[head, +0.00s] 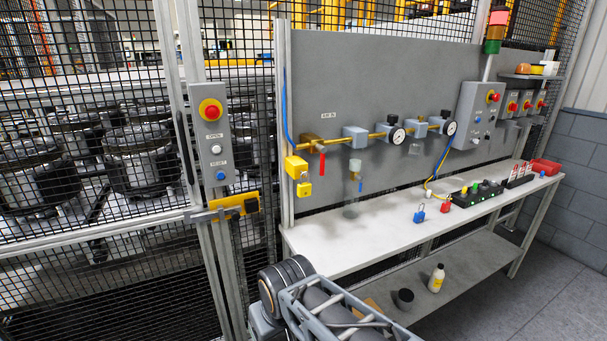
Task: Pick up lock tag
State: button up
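Several small red-and-white tags (516,171), which look like the lock tags, stand upright in a dark holder (519,182). They are near the far right end of the white bench in the head view. Their print is too small to read. Part of my arm shows at the bottom centre, in front of the bench and well apart from the tags. My gripper's fingers are not visible, so I cannot see whether it holds anything.
On the white bench (370,236) are a blue padlock (420,216), a red padlock (446,206), a black strip (477,194) and a red bin (545,167). A grey panel with valves and gauges stands behind. The bench's near left top is clear. A bottle (436,279) stands on the lower shelf.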

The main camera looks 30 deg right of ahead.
aim_at(521, 173)
jog(key=z, duration=2.75)
jog(key=k, duration=0.25)
jog(key=z, duration=0.95)
jog(key=i, duration=2.3)
jog(key=u, duration=0.75)
jog(key=i, duration=1.5)
jog(key=u, duration=1)
